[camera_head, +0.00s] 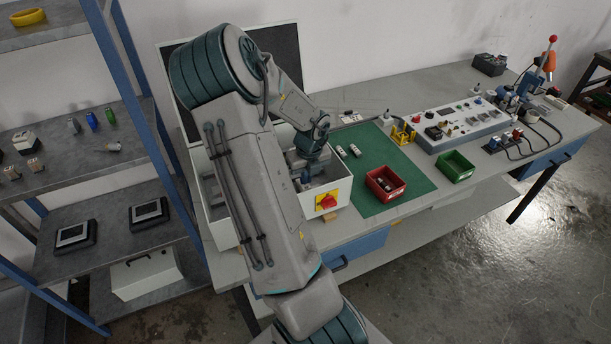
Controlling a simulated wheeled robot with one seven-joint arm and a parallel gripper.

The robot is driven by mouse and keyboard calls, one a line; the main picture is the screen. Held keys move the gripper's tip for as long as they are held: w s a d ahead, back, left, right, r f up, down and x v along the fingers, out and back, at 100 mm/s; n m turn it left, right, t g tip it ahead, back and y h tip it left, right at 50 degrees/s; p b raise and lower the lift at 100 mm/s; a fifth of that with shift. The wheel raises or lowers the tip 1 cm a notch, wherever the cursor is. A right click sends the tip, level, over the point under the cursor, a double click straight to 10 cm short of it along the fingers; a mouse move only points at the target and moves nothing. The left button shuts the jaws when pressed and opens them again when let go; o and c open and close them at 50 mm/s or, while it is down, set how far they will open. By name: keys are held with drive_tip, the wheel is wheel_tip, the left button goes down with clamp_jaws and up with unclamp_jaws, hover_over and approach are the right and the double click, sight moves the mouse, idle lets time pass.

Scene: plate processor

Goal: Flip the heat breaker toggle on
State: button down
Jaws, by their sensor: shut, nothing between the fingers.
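My gripper (306,181) reaches down into an open white box (341,190) on the workbench. It is small in the picture and looks shut, with nothing visible in it. The box's front carries a red knob on a yellow plate (327,200). Grey parts lie inside the box around the gripper, partly hidden by my arm. I cannot make out the heat breaker toggle, nor whether the gripper touches anything in the box.
A green mat (400,178) right of the box holds a red bin (385,184). A green bin (455,166) stands beyond it. A control panel (461,124) stands at the back right. A blue-framed shelf (155,120) is on the left.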

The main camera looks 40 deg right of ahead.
drive_tip(key=shift+r+p, duration=0.55)
drive_tip(key=shift+r, duration=0.1)
drive_tip(key=shift+w+r, duration=0.1)
drive_tip(key=shift+w+r+p, duration=0.15)
drive_tip(key=shift+r+p, duration=0.1)
drive_tip(key=shift+p, duration=0.15)
drive_tip(key=w+d+r+p, duration=0.2)
drive_tip(key=w+r+p, duration=0.1)
drive_tip(key=w+r, duration=0.3)
drive_tip(key=shift+w+r+p, duration=0.15)
drive_tip(key=shift+w+p, duration=0.05)
drive_tip(key=shift+p, duration=0.15)
